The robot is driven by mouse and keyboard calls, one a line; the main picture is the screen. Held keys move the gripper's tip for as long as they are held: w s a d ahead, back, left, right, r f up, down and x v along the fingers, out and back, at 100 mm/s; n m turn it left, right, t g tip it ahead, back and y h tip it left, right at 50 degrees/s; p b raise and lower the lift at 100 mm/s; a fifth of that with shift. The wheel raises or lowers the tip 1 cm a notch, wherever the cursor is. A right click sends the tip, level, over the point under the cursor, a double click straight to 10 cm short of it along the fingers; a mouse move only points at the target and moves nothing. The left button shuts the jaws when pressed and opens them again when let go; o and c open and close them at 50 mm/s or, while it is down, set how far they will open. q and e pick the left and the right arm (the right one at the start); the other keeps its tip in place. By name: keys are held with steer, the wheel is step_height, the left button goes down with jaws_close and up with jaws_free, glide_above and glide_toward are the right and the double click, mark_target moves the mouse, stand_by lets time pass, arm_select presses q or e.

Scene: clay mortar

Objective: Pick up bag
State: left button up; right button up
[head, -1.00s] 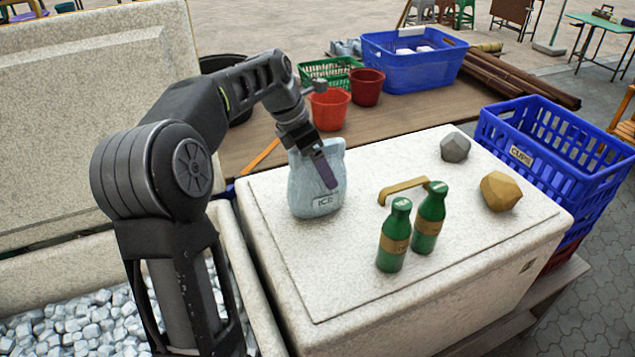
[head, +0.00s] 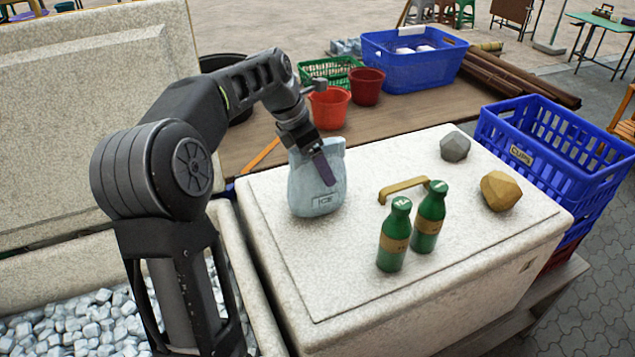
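The pale blue bag (head: 306,190), marked ICE, stands upright on the white cooler lid (head: 350,270), near its back left corner. My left gripper (head: 322,168) points down at the bag's upper part. One purple finger lies over the front of the bag, close against it. The other finger is hidden behind the bag or the gripper, so I cannot see how far the fingers are apart. The bag's base appears to rest on the lid. My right gripper is out of view.
Two green bottles (head: 394,240) (head: 428,220) stand right of the bag, by the lid's tan handle (head: 402,188). A grey stone (head: 454,147) and a brown stone (head: 500,191) lie farther right. Red buckets (head: 329,108) (head: 366,87) stand behind. An open ice bin (head: 75,325) is at left.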

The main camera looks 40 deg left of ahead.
arm_select(q)
steer(key=c, duration=0.8)
steer(key=shift+o, duration=0.2)
steer(key=shift+r, duration=0.1)
step_height(320, 180, up, 10)
steer(key=shift+p, duration=0.45)
